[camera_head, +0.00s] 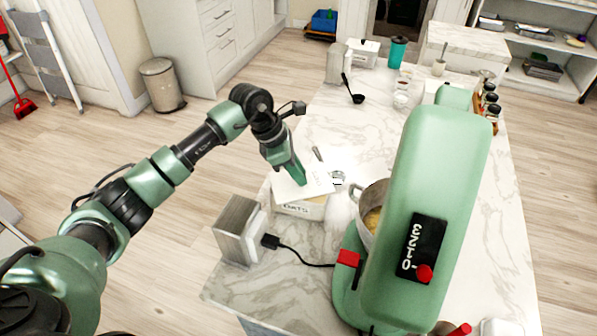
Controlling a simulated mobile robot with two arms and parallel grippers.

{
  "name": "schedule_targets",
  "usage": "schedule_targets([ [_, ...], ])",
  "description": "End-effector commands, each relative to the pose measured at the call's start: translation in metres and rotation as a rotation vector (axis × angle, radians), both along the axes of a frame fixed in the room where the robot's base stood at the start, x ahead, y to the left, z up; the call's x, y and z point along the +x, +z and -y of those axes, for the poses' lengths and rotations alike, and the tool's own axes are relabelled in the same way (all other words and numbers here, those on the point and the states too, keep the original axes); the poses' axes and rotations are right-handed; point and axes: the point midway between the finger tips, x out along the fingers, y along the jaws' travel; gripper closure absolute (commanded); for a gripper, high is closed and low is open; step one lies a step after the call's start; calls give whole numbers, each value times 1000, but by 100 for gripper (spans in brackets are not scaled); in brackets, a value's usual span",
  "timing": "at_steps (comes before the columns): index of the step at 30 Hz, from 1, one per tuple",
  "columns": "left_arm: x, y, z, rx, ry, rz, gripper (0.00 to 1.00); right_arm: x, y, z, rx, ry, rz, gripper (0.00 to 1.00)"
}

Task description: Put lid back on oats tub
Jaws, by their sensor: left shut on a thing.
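The oats tub (298,209) stands on the marble counter, left of the green mixer, with its lettered front showing. A flat white lid (290,188) is at the fingertips of my left gripper (299,180), which is shut on it. The lid lies over the tub's top and looks slightly tilted and offset toward the back. It hides most of the tub's opening, and I cannot tell whether it touches the rim. My right gripper is not in view.
The green mixer (435,190) with its metal bowl (366,205) stands close on the right. A grey box-shaped appliance (237,230) and a black cord (308,262) are in front. A black ladle (357,98), a teal cup (397,52) and spice jars (490,100) are farther back.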

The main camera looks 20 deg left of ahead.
Motion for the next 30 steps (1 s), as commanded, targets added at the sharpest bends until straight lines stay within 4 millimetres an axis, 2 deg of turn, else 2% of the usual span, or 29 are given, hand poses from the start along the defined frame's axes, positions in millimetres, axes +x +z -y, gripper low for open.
schedule_targets([
  [29, 0, 0, 1, -1, 0, 0, 100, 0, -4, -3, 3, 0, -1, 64],
  [30, 0, 0, 1, -1, 0, 0, 69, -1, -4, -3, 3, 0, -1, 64],
])
